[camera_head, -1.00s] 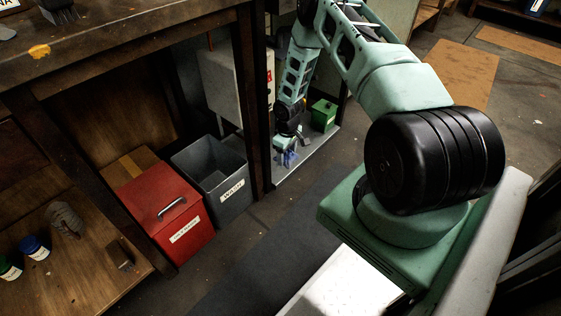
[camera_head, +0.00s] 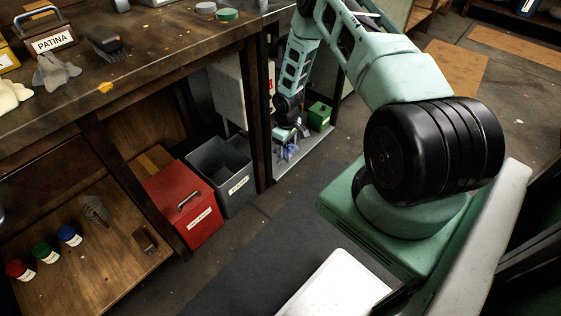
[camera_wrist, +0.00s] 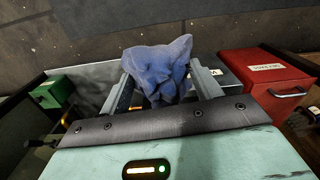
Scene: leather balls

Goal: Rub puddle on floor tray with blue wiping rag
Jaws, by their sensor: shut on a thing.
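The blue wiping rag (camera_wrist: 157,68) is bunched between the two fingers of my gripper (camera_wrist: 168,88), which is shut on it. In the head view the rag (camera_head: 290,152) shows small and blue below my gripper (camera_head: 287,142), low over the grey floor tray (camera_head: 312,158). I cannot tell whether the rag touches the tray. In the wrist view a pale strip of the tray (camera_wrist: 92,82) shows left of the rag. I cannot make out the puddle; the rag and gripper hide part of the tray.
A green box (camera_head: 319,115) stands at the tray's far right. Left of the tray, beyond a dark bench leg (camera_head: 260,120), are a grey bin (camera_head: 221,172) and a red lidded box (camera_head: 183,207). The workbench top (camera_head: 150,65) overhangs.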

